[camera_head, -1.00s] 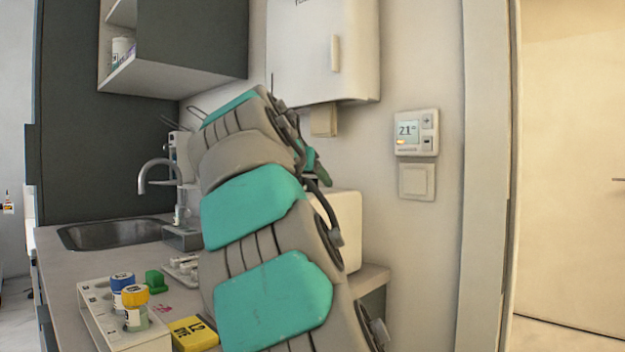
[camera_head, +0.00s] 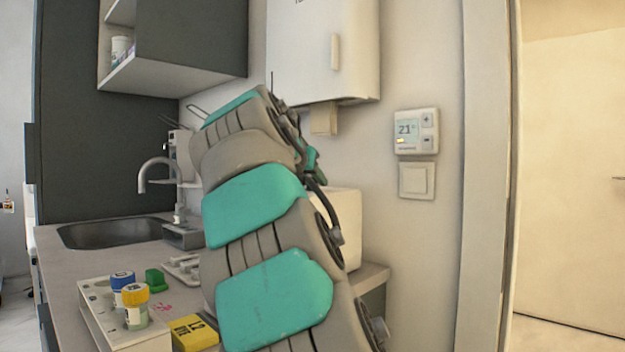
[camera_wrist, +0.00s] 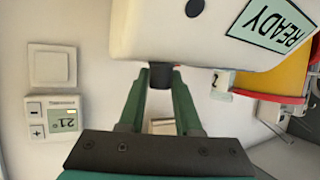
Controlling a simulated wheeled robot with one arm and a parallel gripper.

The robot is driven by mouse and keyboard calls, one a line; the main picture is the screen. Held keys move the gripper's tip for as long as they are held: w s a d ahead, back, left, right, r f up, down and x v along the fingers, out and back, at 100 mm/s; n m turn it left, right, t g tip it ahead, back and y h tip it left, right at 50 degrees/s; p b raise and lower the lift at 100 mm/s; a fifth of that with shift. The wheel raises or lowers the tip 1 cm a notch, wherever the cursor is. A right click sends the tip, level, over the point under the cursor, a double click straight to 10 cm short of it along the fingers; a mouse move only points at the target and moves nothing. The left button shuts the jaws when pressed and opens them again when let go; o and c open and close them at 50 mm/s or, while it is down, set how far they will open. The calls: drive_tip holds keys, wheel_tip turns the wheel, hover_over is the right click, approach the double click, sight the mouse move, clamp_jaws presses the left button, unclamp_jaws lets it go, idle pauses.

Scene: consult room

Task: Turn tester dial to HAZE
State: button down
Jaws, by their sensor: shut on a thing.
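The tester, a white box with a pale READY display (camera_wrist: 268,22), fills the top of the wrist view, which is turned upside down. In the head view the white tester (camera_head: 347,228) stands at the right end of the counter, largely behind my arm. Its dark dial (camera_wrist: 161,76) sticks out from the white body in the wrist view. My gripper (camera_wrist: 160,80) has its two green fingers closed on the sides of this dial. The dial's pointer and any HAZE mark are not visible. In the head view my arm hides most of the gripper.
A white rack (camera_head: 95,312) with blue- and yellow-capped vials, a green block (camera_head: 155,280) and a yellow box (camera_head: 194,333) are on the counter left of my arm. A dispenser (camera_head: 320,50) hangs above. A thermostat (camera_head: 416,131) is on the wall.

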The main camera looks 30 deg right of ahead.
drive_tip(key=shift+f+y, duration=0.1)
drive_tip(key=shift+y, duration=0.2)
drive_tip(key=shift+f+n+t+b, duration=0.1)
drive_tip(key=shift+n+t+b, duration=0.3)
drive_tip(key=shift+t+b, duration=0.1)
drive_tip(key=n+t+y+b, duration=0.1)
drive_tip(key=n+t+y, duration=0.1)
drive_tip(key=n+y, duration=0.2)
drive_tip(key=shift+a, duration=0.15)
drive_tip(key=n+y, duration=0.1)
drive_tip(key=y, duration=0.1)
drive_tip(key=n+t+y, duration=0.1)
drive_tip(key=n+y, duration=0.2)
drive_tip(key=n, duration=0.1)
drive_tip(key=shift+r+t+y+p, duration=0.3)
drive_tip(key=shift+y, duration=0.1)
drive_tip(key=shift+n+y+p, duration=0.35)
drive_tip(key=shift+n+y, duration=0.55)
drive_tip(key=shift+y, duration=0.2)
drive_tip(key=shift+f, duration=0.15)
drive_tip(key=c, duration=0.6)
unclamp_jaws()
